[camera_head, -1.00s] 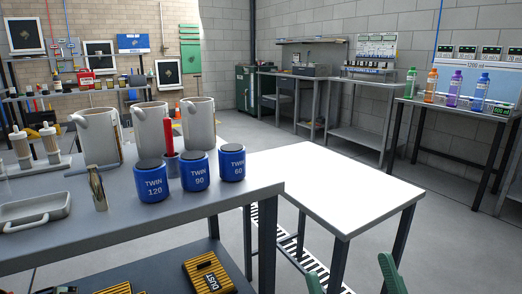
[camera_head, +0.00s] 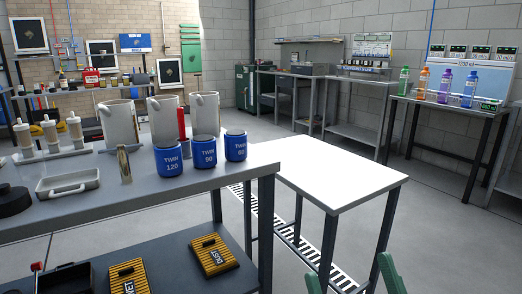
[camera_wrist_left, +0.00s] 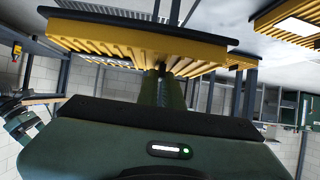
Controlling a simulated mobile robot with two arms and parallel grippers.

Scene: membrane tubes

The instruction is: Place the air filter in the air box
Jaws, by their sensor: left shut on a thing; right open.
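In the left wrist view, my left gripper (camera_wrist_left: 172,88) has its green fingers closed on a yellow pleated filter (camera_wrist_left: 125,40) with a dark rim. Part of another yellow pleated filter (camera_wrist_left: 290,25) shows at the top right there. The left gripper does not show in the head view. In the head view, a yellow filter marked DUST (camera_head: 213,256) and another yellow filter (camera_head: 129,277) lie on the lower shelf. A black open box (camera_head: 70,279) sits left of them, cut off below; I cannot tell if it is the air box. My right gripper (camera_head: 352,279) is open and empty at the bottom edge.
The grey bench (camera_head: 215,181) holds blue TWIN tubs (camera_head: 205,152), white jugs (camera_head: 120,125) and a metal tray (camera_head: 68,184). A white table (camera_head: 335,175) to its right is bare. Open floor lies beyond. Bottles stand on a far-right bench (camera_head: 455,104).

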